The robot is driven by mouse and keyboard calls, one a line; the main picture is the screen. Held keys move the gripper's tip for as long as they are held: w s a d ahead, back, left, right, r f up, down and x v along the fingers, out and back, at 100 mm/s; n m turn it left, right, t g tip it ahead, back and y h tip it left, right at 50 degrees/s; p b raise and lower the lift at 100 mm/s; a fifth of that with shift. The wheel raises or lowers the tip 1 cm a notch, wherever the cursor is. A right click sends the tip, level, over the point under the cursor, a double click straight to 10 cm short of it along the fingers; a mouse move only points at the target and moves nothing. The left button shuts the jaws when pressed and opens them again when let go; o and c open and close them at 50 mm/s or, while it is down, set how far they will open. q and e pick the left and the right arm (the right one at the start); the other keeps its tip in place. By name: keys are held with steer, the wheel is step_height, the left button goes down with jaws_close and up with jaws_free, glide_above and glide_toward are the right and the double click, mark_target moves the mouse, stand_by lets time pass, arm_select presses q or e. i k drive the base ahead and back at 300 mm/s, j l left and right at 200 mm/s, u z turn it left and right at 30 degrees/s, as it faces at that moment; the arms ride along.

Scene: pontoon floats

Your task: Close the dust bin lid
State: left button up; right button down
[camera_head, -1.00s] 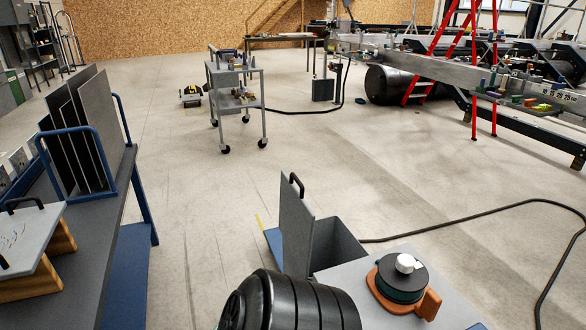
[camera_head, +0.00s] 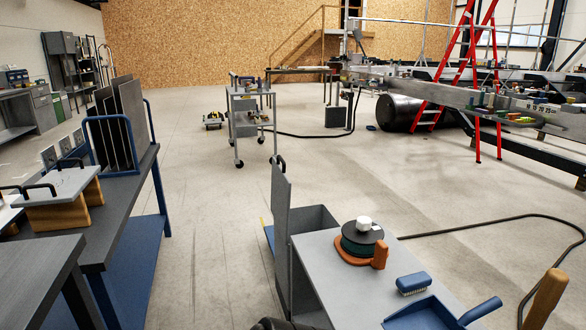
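The dust bin (camera_head: 312,217) is a grey open box beside the far end of a grey bench. Its lid (camera_head: 281,215) is a flat grey panel standing upright on the bin's left side, with a dark handle (camera_head: 279,163) at its top edge. The bin's opening faces up, and its lower part is hidden behind the bench.
A dark worktable (camera_head: 125,205) with a blue frame stands at left. Open floor (camera_head: 215,230) lies between them. A hose (camera_head: 480,222) crosses the floor at right.

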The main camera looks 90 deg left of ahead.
mark_target(281, 189)
steer(key=l+u, duration=0.15)
steer(key=u, duration=2.75)
